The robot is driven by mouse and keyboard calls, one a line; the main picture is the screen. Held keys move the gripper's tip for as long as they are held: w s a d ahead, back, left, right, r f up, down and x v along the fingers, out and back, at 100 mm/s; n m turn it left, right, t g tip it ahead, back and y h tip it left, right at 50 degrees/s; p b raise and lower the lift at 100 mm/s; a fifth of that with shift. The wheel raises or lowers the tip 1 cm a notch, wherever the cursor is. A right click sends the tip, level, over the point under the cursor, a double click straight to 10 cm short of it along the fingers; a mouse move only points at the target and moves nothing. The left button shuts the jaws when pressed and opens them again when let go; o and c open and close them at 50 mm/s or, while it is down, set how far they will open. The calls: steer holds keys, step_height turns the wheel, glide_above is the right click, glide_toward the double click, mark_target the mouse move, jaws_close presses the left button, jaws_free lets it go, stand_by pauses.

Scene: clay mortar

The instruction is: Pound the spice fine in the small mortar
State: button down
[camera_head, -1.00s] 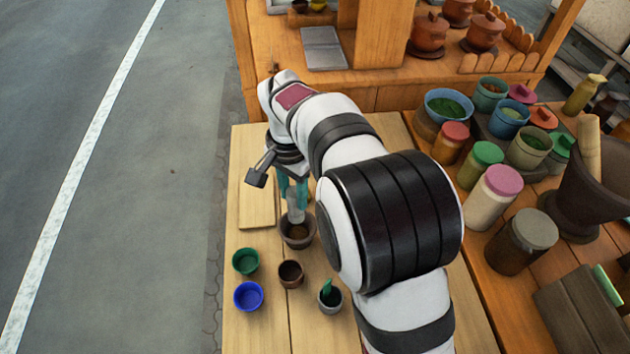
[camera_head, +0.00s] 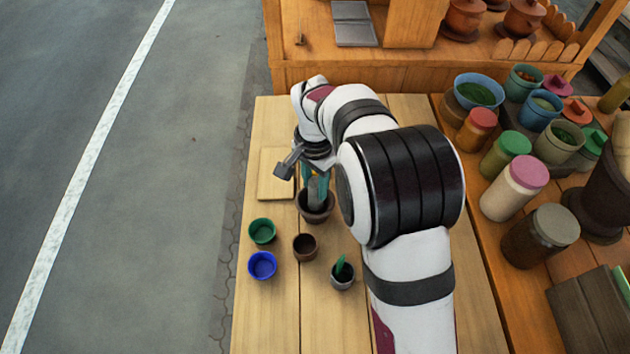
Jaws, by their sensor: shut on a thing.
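The small brown mortar (camera_head: 316,212) stands on the light wooden table, beside a thin board. My gripper (camera_head: 316,185), with teal fingers, is above the mortar and shut on a grey pestle (camera_head: 314,196). The pestle is about upright with its lower end inside the mortar; its tip is hidden by the rim. The spice in the mortar cannot be made out now. In front stand a green cup (camera_head: 262,231), a blue cup (camera_head: 262,265), a small brown cup (camera_head: 305,247) and a grey cup (camera_head: 342,277) with a green-handled tool in it.
A thin wooden board (camera_head: 275,175) lies left of the mortar. Several lidded jars (camera_head: 514,188) and bowls crowd the right side, with a large dark mortar (camera_head: 601,195) at the far right. The front left of the table (camera_head: 270,320) is clear.

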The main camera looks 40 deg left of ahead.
steer(key=shift+f, duration=0.2)
steer(key=shift+f, duration=0.95)
steer(key=shift+r, duration=0.1)
steer(key=shift+r, duration=0.95)
steer(key=shift+f, duration=1)
steer(key=shift+r, duration=1)
